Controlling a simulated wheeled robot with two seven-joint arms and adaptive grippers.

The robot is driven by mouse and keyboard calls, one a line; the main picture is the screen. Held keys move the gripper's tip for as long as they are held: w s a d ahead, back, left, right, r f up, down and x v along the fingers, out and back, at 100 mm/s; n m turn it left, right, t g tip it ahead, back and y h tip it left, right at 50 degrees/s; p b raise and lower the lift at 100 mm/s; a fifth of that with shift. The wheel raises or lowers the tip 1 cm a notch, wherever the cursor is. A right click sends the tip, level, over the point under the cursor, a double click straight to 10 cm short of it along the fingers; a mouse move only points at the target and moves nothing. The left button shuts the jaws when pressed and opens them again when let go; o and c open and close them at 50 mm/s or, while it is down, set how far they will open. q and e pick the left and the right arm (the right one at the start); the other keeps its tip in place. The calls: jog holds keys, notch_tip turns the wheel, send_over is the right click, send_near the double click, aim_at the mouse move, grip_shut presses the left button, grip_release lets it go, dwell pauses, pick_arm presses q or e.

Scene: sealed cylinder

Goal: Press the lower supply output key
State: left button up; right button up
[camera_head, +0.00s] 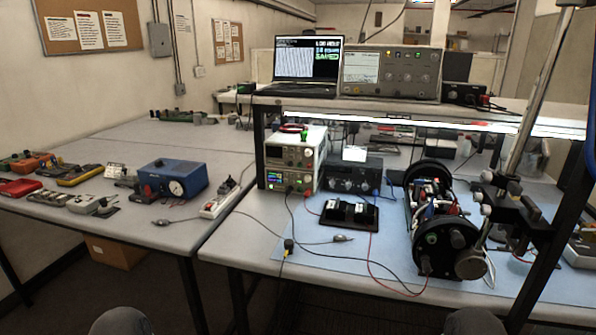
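Two bench power supplies stand stacked under the shelf, right of the desk post. The upper supply (290,153) is pale with a dark display. The lower supply (289,180) has a small lit coloured display at its left, and knobs and sockets on its front. Its output key is too small to tell apart. Leads run from the supply front down over the bench. Neither of my grippers is in view; only rounded grey parts, probably of my arms, show at the bottom edge.
A black cylinder (443,240) with exposed electronics lies on the blue mat (340,263), right of the supplies. A black tray (349,214) and loose leads lie in front of them. A metal stand (510,190) rises at right. A laptop (306,62) sits above.

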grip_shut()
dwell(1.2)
